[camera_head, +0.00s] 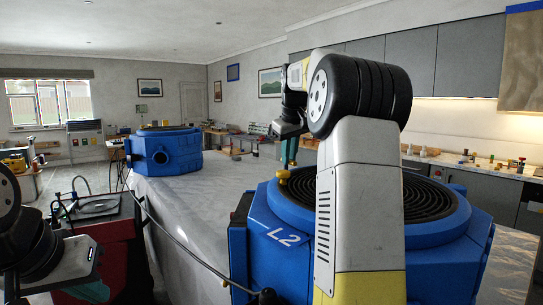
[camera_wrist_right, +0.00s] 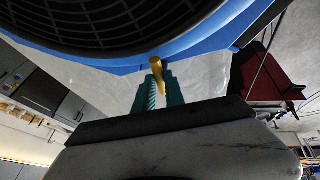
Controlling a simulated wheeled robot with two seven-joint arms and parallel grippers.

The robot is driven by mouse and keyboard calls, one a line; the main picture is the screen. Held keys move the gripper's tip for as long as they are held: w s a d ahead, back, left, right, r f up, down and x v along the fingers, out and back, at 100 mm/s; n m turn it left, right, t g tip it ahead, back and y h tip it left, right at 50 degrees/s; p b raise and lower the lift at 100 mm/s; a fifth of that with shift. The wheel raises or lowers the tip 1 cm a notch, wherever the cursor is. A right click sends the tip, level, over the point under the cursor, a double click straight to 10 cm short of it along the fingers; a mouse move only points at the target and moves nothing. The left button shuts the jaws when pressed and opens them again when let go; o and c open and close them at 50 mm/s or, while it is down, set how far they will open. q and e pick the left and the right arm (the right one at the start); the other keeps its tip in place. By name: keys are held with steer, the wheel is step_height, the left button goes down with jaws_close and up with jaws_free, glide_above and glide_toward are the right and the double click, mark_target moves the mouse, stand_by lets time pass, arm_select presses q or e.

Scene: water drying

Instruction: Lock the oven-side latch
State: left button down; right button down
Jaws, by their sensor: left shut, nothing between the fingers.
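The blue unit marked L2 (camera_head: 285,238), with a round black grille on top, stands on the near part of the table. A small yellow latch (camera_head: 283,176) sits at its left rim; it also shows in the right wrist view (camera_wrist_right: 157,66). My right gripper (camera_head: 290,158) points down at the latch. In the right wrist view its teal fingers (camera_wrist_right: 160,88) are a little apart, with the yellow piece at and between their tips. Whether they grip it is unclear. My left gripper (camera_head: 94,291) is shut and empty at the lower left. The oven is not identifiable.
A second blue unit (camera_head: 163,150) stands at the table's far end. A red cart (camera_head: 112,235) stands left of the table, with a dark cable between. The grey tabletop (camera_head: 205,188) between the blue units is clear. A counter (camera_head: 470,165) with small items runs along the right.

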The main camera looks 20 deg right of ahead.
steer(key=shift+d+n+y, duration=0.25)
steer(key=shift+n+y, duration=0.05)
steer(key=shift+n, duration=0.3)
steer(key=shift+n+y, duration=0.3)
steer(key=shift+n, duration=0.3)
steer(key=c, duration=1.4)
jaws_free()
steer(key=v, duration=0.7)
steer(key=shift+s+r, duration=0.25)
steer(key=shift+r, duration=0.1)
